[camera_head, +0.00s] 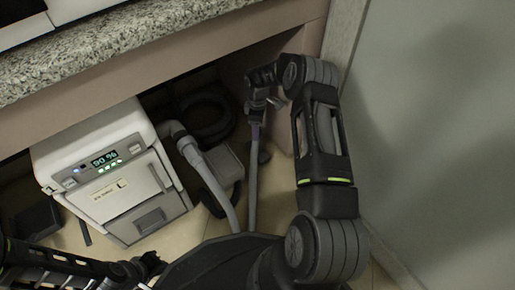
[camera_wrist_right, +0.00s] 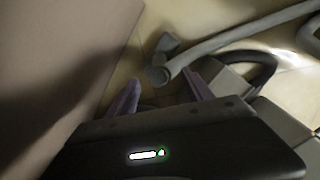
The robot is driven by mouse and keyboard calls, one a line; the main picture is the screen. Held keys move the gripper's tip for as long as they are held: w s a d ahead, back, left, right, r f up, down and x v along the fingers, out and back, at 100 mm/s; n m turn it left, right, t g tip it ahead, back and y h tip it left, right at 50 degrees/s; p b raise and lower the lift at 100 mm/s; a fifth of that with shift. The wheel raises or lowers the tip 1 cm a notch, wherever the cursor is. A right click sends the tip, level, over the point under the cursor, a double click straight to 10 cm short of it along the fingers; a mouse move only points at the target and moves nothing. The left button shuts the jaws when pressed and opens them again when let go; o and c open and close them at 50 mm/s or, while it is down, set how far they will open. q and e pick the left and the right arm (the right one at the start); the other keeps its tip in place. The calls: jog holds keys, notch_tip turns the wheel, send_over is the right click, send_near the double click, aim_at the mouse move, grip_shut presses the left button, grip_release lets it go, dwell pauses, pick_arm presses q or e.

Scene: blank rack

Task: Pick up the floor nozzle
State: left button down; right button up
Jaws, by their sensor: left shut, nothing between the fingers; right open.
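A slim grey tube (camera_head: 252,195) runs along the floor under the counter. Its short dark end piece, which looks like the floor nozzle (camera_head: 263,156), lies below my right gripper (camera_head: 256,122). In the right wrist view the nozzle (camera_wrist_right: 160,68) lies just beyond and between the fingertips of the right gripper (camera_wrist_right: 162,78). The two purple-grey fingers are apart, and no contact shows. My left gripper (camera_head: 143,268) is shut and empty at the bottom left, far from the nozzle.
A white appliance (camera_head: 105,165) with a lit display stands at the left, with a thick grey hose (camera_head: 210,175) beside it. A grey box (camera_head: 226,163) and a black coil (camera_head: 203,117) lie behind. The granite counter (camera_head: 130,45) overhangs; a wall (camera_head: 440,140) bounds the right.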

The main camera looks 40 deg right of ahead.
aim_at(257, 143)
notch_tip(257, 143, down, 4)
jog(key=shift+w+b, duration=0.1)
jog(key=shift+b, duration=0.75)
jog(key=shift+c, duration=0.2)
grip_shut()
dwell(0.8)
